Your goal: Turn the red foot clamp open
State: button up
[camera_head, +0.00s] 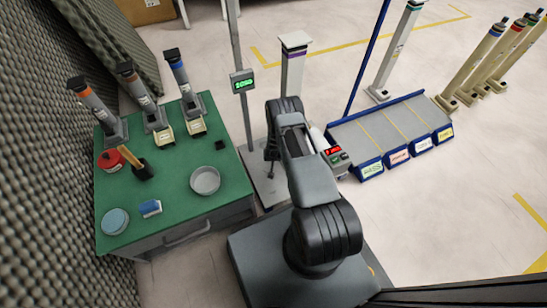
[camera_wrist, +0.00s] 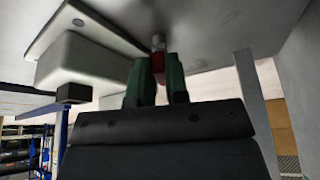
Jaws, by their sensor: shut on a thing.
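In the wrist view, the red foot clamp (camera_wrist: 158,63) shows as a small red piece below a round metal pin, under a pale grey surface. My gripper (camera_wrist: 156,72) has its green-padded fingers closed on either side of it, shut on the clamp. The pads hide most of the clamp, so its turn angle cannot be told. In the head view my arm reaches over the pale base plate (camera_head: 268,187) by a white column with a purple band (camera_head: 293,65). The clamp and my fingertips are hidden there.
A green-topped bench (camera_head: 170,205) with several columns, a metal bowl (camera_head: 205,180) and a red tin (camera_head: 110,160) stands left. A post carries a green display (camera_head: 242,82). A blue-edged rack (camera_head: 385,130) is right. Foam walls line the left; floor is clear at lower right.

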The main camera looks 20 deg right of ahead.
grip_shut()
jog(key=shift+n, duration=0.3)
jog(key=shift+d+n+y+b, duration=0.2)
jog(key=shift+n+y+b, duration=0.2)
jog(key=shift+n, duration=0.55)
jog(key=shift+d+n+y+b, duration=0.15)
jog(key=shift+n+y+b, duration=0.25)
jog(key=shift+n, duration=0.55)
jog(key=o, duration=0.6)
grip_release()
jog(key=p+v, duration=0.6)
jog(key=v, duration=0.8)
jog(key=shift+s+p, duration=0.2)
jog(key=shift+p, duration=0.1)
